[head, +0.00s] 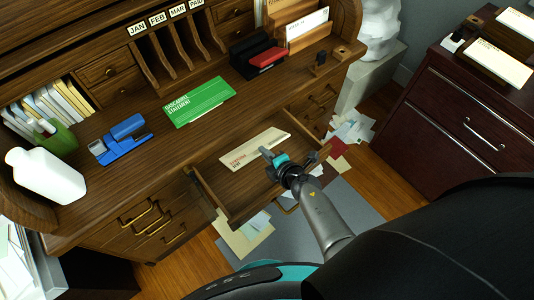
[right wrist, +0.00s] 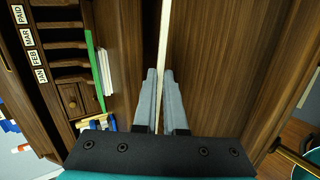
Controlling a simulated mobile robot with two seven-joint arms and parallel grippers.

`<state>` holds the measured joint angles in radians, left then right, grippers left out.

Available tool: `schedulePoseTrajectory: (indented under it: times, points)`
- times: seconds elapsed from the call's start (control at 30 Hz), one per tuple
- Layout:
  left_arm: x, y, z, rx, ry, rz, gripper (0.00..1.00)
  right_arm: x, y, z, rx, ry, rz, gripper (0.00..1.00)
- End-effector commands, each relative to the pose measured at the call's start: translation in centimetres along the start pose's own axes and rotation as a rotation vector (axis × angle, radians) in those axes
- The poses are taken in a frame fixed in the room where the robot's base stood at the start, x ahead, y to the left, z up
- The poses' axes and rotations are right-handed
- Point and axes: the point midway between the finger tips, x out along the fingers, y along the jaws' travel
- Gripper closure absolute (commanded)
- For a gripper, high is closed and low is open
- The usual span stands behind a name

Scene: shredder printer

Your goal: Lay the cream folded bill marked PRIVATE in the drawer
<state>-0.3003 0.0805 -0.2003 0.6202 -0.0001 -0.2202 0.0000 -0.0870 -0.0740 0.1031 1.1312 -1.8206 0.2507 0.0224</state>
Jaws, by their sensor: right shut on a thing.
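The cream folded bill (head: 254,148) with red and dark print, too small to read surely, appears over the open drawer (head: 228,185) in the head view. My right gripper (head: 269,155) is shut on its near right edge. In the right wrist view the bill (right wrist: 163,35) shows as a thin pale edge between the two fingers of my right gripper (right wrist: 160,75). The drawer is pulled out below the desk top, and its wooden floor shows bare around the bill. Whether the bill touches the floor, I cannot tell. My left gripper is not in view.
A green statement (head: 200,101) lies on the desk near the drawer. A blue stapler (head: 120,138), white bottle (head: 47,175), green cup (head: 55,138) and black-and-red item (head: 262,57) stand around it. Papers lie on the floor beside the drawer.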

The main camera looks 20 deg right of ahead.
Motion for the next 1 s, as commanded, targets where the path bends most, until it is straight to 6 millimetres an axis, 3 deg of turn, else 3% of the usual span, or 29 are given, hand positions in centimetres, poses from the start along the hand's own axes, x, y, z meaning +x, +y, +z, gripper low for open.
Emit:
schedulePoseTrajectory:
  times: [0.47,0.5,0.8,1.0]
  points:
    - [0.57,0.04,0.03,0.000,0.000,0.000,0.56,0.54,-0.43,0.01,0.001,-0.001,0.000,1.00]
    - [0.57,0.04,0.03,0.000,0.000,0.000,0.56,0.54,-0.42,0.01,0.001,-0.001,0.000,0.90]
    - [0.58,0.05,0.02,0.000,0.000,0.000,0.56,0.54,-0.43,0.00,0.001,0.000,0.000,0.56]
    - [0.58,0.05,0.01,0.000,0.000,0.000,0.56,0.53,-0.46,-0.01,0.001,0.000,0.000,0.56]
